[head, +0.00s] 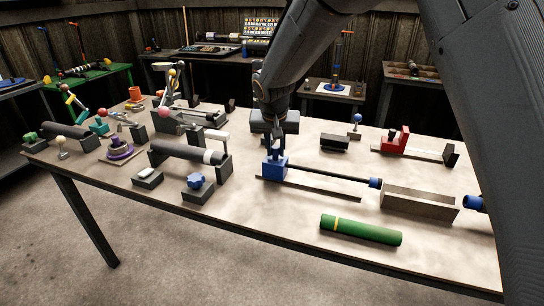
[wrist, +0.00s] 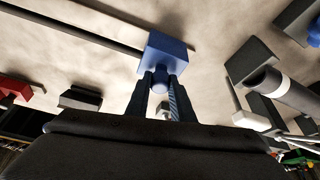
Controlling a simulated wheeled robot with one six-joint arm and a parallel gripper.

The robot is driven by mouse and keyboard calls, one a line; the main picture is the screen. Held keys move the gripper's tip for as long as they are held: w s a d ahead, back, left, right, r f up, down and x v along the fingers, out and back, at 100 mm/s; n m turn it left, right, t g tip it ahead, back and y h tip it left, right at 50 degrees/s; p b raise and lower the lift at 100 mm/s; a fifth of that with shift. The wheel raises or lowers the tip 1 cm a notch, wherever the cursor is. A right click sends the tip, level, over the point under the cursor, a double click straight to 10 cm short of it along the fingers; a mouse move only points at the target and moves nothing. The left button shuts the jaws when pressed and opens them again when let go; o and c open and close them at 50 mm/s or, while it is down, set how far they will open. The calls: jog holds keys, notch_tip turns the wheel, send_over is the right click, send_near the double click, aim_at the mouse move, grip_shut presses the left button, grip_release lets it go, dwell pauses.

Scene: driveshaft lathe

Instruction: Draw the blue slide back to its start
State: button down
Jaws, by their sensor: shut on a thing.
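The blue slide (head: 273,167) is a blue block on a dark flat track (head: 320,193) near the middle of the table. It stands at the left end of the track in the head view. A long dark rod (head: 330,174) runs from it to a blue collar (head: 375,183) on the right. My gripper (head: 270,146) comes down from above to the slide. In the wrist view the blue slide (wrist: 166,52) lies just beyond the fingers, and my gripper (wrist: 162,84) is shut on its round blue knob (wrist: 159,77). The fingers partly hide the knob.
A long grey-brown block (head: 419,200) stands right of the collar. A green cylinder (head: 360,230) with a yellow band lies in front. A dark roller (head: 186,151) and a blue star knob (head: 196,181) stand left. A red slide (head: 394,141) sits at the back right.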

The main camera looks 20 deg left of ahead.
jog(key=shift+a, duration=0.2)
jog(key=c, duration=1.5)
grip_release()
jog(key=shift+c, duration=0.2)
jog(key=b+v, duration=0.1)
jog(key=v, duration=0.6)
jog(key=shift+r+b, duration=0.35)
jog(key=shift+r, duration=0.05)
jog(key=shift+s, duration=0.15)
